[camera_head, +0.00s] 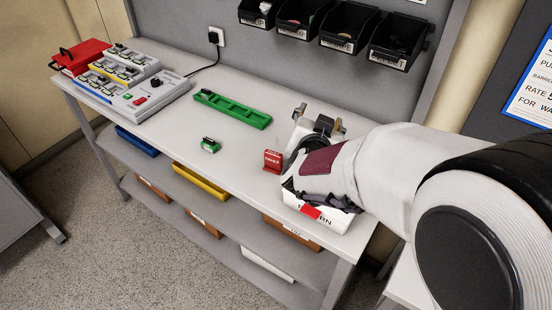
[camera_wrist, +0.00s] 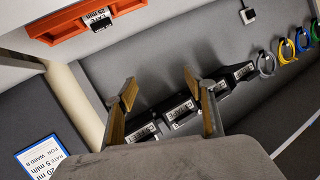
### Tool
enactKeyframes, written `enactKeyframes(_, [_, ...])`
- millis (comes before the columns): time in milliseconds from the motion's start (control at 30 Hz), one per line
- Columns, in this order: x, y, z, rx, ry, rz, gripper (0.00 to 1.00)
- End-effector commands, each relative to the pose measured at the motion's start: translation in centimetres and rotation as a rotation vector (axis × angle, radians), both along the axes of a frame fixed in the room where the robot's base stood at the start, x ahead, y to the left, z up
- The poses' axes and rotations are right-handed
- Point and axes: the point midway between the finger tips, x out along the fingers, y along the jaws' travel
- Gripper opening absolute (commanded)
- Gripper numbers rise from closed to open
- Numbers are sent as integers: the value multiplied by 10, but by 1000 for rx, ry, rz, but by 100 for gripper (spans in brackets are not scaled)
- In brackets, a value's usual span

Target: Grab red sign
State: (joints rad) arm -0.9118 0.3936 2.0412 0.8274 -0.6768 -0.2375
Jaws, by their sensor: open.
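The red sign (camera_head: 272,161), lettered "FAULT", stands upright on the light workbench (camera_head: 235,150), left of my arm. My gripper (camera_head: 322,124) is above the right part of the bench, behind and to the right of the sign and apart from it. In the wrist view my gripper (camera_wrist: 165,105) has its two fingers spread wide with nothing between them. The wrist camera faces the back panel and bins, and the red sign does not show there.
A white bin (camera_head: 328,219) with a red mark sits under my arm at the bench's front right. A small green item (camera_head: 209,145) and a green tray (camera_head: 232,109) lie left of the sign. Grey pump units (camera_head: 145,97) and a red case (camera_head: 80,57) stand far left. Black bins (camera_head: 340,27) hang behind.

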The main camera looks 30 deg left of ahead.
Motion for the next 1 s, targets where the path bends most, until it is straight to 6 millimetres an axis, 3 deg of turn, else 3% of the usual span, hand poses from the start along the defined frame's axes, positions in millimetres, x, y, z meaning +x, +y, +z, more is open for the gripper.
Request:
enactKeyframes(200, [-14, 34, -32, -24, -63, -38, 54])
enactKeyframes(533, [-50, 68, -76, -77, -178, -107, 54])
enactKeyframes(1000, [-112, 86, -126, -170, -349, -188, 54])
